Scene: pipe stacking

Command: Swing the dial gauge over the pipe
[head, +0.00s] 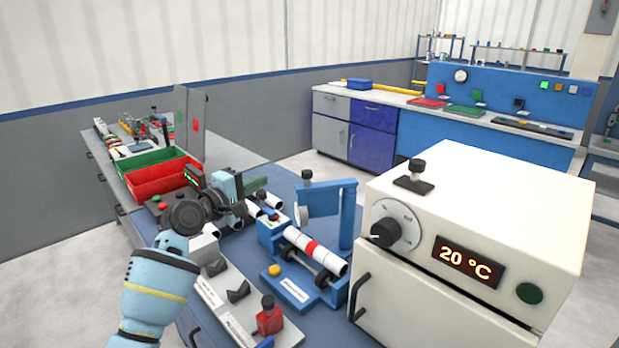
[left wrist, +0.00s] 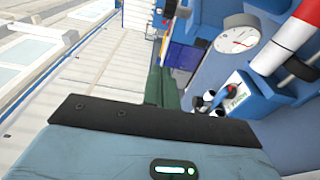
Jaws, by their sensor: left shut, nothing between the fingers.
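The white pipe (head: 315,250) with a red band lies tilted in the picture on the rollers of a blue stand, and its end shows in the left wrist view (left wrist: 285,42). The dial gauge (head: 301,215) hangs from a blue bracket (head: 347,212) at the back of the stand. Its white face shows in the left wrist view (left wrist: 236,38), beside the pipe. My left gripper (head: 243,207) is shut and empty, left of the gauge and apart from it. Its fingertips are hard to make out. My right gripper is not in view.
A white oven (head: 480,230) with a temperature display stands close on the right. Red (head: 160,181) and green bins sit at the back left. Grey fixtures (head: 238,292) and a red clamp (head: 269,318) lie in front. A clear panel rises behind my gripper.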

